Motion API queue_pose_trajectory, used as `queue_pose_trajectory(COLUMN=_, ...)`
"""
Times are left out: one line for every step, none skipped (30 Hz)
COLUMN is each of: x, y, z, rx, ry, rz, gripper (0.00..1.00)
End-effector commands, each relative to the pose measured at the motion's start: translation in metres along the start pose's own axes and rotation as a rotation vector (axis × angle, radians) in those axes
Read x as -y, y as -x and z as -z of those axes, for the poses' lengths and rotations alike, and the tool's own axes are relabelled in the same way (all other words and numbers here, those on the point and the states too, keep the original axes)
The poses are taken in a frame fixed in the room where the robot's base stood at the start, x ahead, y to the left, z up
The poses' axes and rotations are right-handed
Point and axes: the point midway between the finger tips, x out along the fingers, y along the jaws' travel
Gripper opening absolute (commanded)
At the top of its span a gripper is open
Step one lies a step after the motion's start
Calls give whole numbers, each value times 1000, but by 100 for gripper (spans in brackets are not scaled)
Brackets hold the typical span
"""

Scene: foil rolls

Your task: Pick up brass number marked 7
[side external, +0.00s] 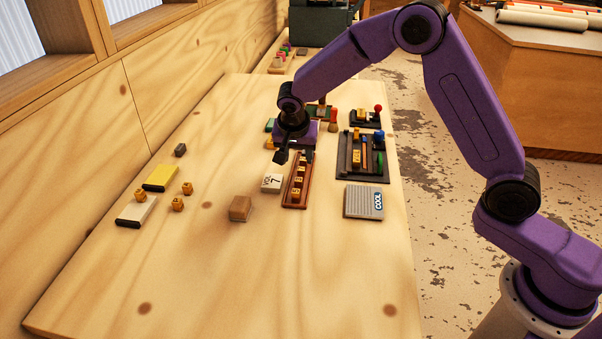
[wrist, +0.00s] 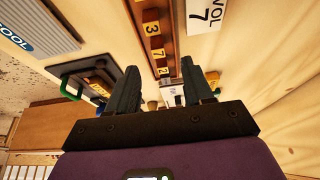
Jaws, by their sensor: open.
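A brown wooden rack (side external: 288,196) holds a row of brass number pieces on the table. In the wrist view the rack (wrist: 139,22) shows pieces marked 3 (wrist: 152,28), 7 (wrist: 159,54) and 2 (wrist: 163,71). The brass number marked 7 sits between the 3 and the 2. My gripper (side external: 283,157) is above the far end of the rack in the side view, apart from the pieces. In the wrist view its fingers (wrist: 160,82) are spread with nothing held between them. The side view is too small to read the digits on the brass pieces.
A white VOL 7 block (side external: 271,183) stands close left of the rack; it also shows in the wrist view (wrist: 207,14). A dark tray (side external: 345,172) and a grey COOL box (side external: 360,203) lie right. Loose brass cubes (side external: 177,204) lie left. The near table is clear.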

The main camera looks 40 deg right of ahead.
Motion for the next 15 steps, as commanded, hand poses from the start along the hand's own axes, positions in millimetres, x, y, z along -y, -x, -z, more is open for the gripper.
queue_pose_trajectory(x=0, y=-6, z=0, rx=1, ry=2, rz=-1, gripper=51)
queue_pose_trajectory(x=0, y=-9, z=0, rx=0, ry=2, rz=-1, gripper=51)
queue_pose_trajectory(x=0, y=-11, z=0, rx=0, ry=2, rz=0, gripper=51)
queue_pose_trajectory(x=0, y=-13, z=0, rx=0, ry=3, rz=0, gripper=51)
queue_pose_trajectory(x=0, y=-14, z=0, rx=0, ry=2, rz=1, gripper=51)
queue_pose_trajectory(x=0, y=-16, z=0, rx=0, ry=2, rz=1, gripper=51)
queue_pose_trajectory(x=0, y=-17, z=0, rx=0, ry=2, rz=1, gripper=51)
queue_pose_trajectory(x=0, y=-20, z=0, rx=0, ry=2, rz=0, gripper=51)
queue_pose_trajectory(x=-1, y=-24, z=0, rx=1, ry=1, rz=-1, gripper=51)
queue_pose_trajectory(x=-2, y=-28, z=0, rx=1, ry=0, rz=-2, gripper=51)
queue_pose_trajectory(x=-3, y=-32, z=-1, rx=2, ry=1, rz=-2, gripper=51)
queue_pose_trajectory(x=-3, y=-38, z=-1, rx=1, ry=2, rz=-2, gripper=51)
queue_pose_trajectory(x=-4, y=-43, z=-1, rx=1, ry=3, rz=-3, gripper=51)
queue_pose_trajectory(x=-4, y=-47, z=-1, rx=2, ry=2, rz=-3, gripper=51)
queue_pose_trajectory(x=-4, y=-52, z=-1, rx=1, ry=0, rz=-2, gripper=51)
